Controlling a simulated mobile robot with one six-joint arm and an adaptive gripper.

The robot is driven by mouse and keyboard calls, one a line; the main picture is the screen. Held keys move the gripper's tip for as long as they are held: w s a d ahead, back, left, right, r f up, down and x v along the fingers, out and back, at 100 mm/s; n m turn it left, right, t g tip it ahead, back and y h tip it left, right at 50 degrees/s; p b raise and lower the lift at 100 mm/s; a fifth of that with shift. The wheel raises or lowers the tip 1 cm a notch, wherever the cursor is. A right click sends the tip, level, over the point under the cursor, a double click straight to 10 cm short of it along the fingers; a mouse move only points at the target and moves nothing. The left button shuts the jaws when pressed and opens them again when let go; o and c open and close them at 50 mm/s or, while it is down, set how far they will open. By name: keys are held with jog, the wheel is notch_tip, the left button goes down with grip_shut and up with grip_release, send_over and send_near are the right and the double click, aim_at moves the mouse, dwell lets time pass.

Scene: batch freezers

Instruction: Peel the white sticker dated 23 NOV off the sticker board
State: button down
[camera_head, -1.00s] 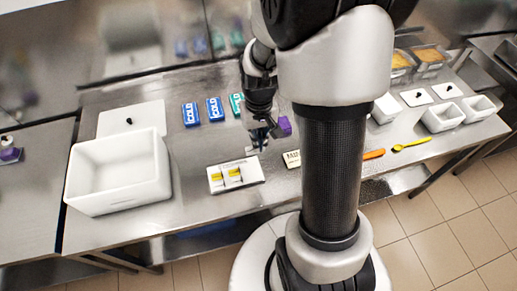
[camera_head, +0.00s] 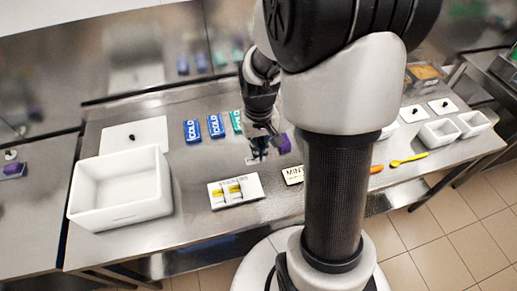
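The sticker board (camera_head: 258,186) is a small white panel lying near the front edge of the steel counter, left of my arm. It bears white and yellow patches; the dates on them are too small to read, so I cannot tell which is 23 NOV. My gripper (camera_head: 259,154) points down over the counter, behind and slightly right of the board, apart from it. A small pale patch (camera_head: 251,160) shows at its fingertips; I cannot tell if it is held or lies behind. The finger opening is too small and dark to judge.
A white bin (camera_head: 120,190) stands at the left. Blue cold packs (camera_head: 192,131) and a green one (camera_head: 236,121) lie behind the board. A purple object (camera_head: 285,144) is beside my gripper. A MINT label (camera_head: 293,175) and a yellow spoon (camera_head: 408,160) lie to the right.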

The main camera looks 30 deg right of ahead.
jog(key=shift+r+p, duration=1.35)
jog(key=shift+r, duration=0.45)
